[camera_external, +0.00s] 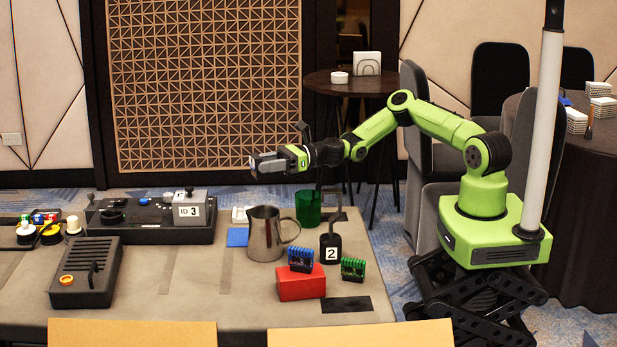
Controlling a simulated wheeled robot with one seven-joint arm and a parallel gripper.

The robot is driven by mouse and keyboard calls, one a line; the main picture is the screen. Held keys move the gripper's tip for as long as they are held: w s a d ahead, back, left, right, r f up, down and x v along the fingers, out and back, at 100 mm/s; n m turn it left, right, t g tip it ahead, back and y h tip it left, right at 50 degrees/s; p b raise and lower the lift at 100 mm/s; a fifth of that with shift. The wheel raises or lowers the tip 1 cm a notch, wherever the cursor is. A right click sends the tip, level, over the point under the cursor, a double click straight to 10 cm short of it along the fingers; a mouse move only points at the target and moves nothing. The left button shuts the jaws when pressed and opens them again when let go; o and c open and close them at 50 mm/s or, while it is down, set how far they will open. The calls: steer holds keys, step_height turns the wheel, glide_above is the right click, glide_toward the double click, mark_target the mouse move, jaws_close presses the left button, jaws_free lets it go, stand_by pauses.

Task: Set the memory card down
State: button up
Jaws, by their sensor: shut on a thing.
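My gripper (262,163) is at the end of the outstretched green arm, pointing left, well above the table. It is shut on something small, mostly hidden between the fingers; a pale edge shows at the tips. The memory card is not clearly seen apart from this. Below the gripper are a steel pitcher (265,236), a green cup (308,209), a flat blue square (237,237) and a small white item (240,214) on the grey table (190,280).
A black console (150,222) carries a grey block marked 3 (189,208). A red block (301,284) with a blue finned part (300,259), a green finned part (353,268) and a black weight marked 2 (330,247) stand at right. The table's front middle is clear.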

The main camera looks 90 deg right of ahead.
step_height(320, 180, down, 9)
steer(key=b, duration=0.3)
steer(key=shift+f+b, duration=0.35)
steer(key=shift+f, duration=0.15)
steer(key=o, duration=1.1)
